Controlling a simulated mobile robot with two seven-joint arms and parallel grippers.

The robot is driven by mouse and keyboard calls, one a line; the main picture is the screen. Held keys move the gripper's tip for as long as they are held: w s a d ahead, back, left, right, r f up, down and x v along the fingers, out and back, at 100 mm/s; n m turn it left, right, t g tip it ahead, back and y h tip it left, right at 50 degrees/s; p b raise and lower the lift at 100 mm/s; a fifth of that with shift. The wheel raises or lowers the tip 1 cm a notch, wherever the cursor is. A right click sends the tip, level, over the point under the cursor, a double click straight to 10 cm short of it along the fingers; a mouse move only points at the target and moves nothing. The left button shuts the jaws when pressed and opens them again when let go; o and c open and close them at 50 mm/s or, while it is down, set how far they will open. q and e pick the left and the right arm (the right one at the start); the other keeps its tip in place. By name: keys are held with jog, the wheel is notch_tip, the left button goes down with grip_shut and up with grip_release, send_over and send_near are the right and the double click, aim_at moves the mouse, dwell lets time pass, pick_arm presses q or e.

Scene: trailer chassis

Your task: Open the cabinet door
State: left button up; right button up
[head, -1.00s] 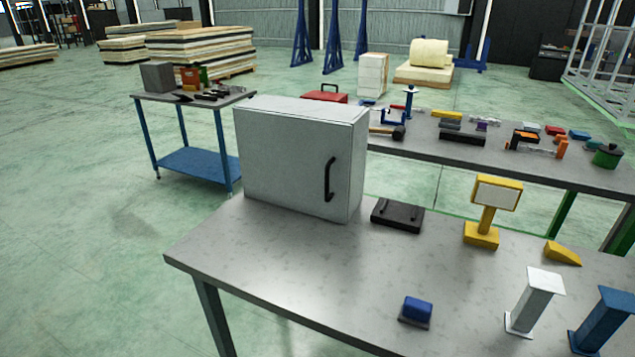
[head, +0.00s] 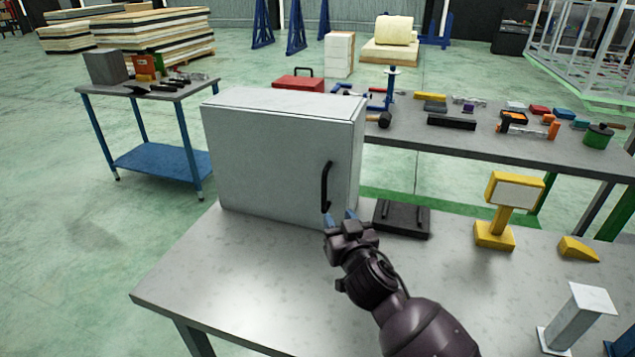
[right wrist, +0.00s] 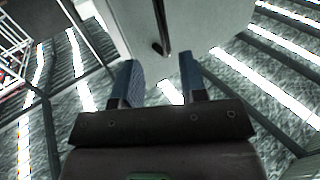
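The grey cabinet (head: 265,155) stands on the near table with its door shut. A black vertical bar handle (head: 326,186) is on the right side of the door. My right gripper (head: 340,217) is just below and in front of the handle's lower end. In the right wrist view its two blue fingers (right wrist: 160,82) are apart with nothing between them. The handle (right wrist: 160,35) shows beyond the fingertips there, and the cabinet door (right wrist: 205,22) fills the top middle. I cannot tell from these views whether a finger touches the door. My left gripper is not in view.
The near table (head: 225,280) has free room left of my right arm. A black tray-like block (head: 402,220) lies right of the cabinet. A yellow stand (head: 500,210), a yellow wedge (head: 578,250) and a white post (head: 580,315) are further right.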

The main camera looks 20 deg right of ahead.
aim_at(325, 194)
jog(key=w, duration=0.9)
jog(key=shift+w+a+r, duration=0.1)
jog(key=shift+w+r, duration=0.05)
jog(key=shift+w, duration=0.05)
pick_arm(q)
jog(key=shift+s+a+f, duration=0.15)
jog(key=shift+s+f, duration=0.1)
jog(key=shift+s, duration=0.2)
pick_arm(e)
jog(key=shift+w, duration=0.6)
jog(key=c, duration=0.7)
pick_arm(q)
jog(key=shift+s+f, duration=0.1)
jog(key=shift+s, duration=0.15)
pick_arm(e)
grip_shut()
